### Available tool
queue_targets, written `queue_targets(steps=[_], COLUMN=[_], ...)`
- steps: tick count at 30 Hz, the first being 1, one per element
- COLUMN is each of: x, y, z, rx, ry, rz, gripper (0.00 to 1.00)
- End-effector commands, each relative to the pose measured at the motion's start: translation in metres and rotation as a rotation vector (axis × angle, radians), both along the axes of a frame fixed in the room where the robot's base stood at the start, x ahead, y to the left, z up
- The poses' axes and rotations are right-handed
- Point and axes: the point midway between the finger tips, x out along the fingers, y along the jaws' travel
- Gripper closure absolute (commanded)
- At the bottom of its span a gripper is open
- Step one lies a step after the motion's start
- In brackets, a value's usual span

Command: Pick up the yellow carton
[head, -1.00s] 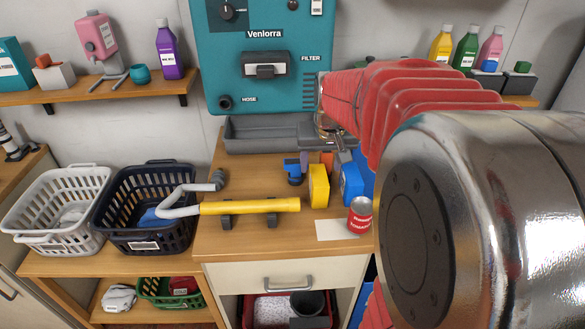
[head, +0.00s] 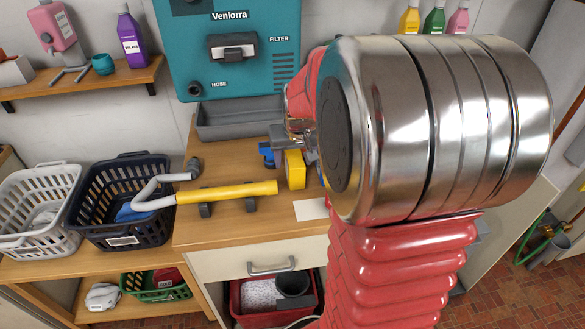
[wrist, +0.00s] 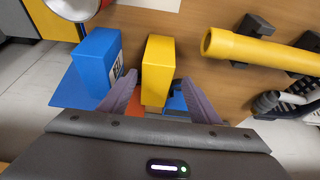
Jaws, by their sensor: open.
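The yellow carton (head: 294,169) stands on the wooden worktop, below the teal machine in the head view. In the wrist view the yellow carton (wrist: 158,60) is in the middle, between my two purple fingers. My gripper (wrist: 158,77) is open, with one finger on each side of the carton's near end; I cannot tell whether either touches it. In the head view my arm's metal joint hides most of the gripper. A blue carton (wrist: 100,60) stands close on the left, just outside the left finger.
A blue fitting (head: 267,153) lies left of the carton and shows behind the right finger in the wrist view. A yellow tube (head: 228,192) rests on brackets to the left. A white card (head: 311,209) lies in front. The grey trough (head: 240,117) is behind.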

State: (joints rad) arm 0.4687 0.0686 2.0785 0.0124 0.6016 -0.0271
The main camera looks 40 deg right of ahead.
Motion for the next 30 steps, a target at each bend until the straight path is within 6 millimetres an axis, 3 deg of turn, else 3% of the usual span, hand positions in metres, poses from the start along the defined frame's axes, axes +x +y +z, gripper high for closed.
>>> queue_targets(steps=[15, 30], x=[0.016, 0.018], y=[-0.014, -0.014], z=[-0.043, -0.046], rx=[0.001, 0.000], ry=[0.002, 0.000], rz=[0.000, 0.000], gripper=[0.43, 0.43])
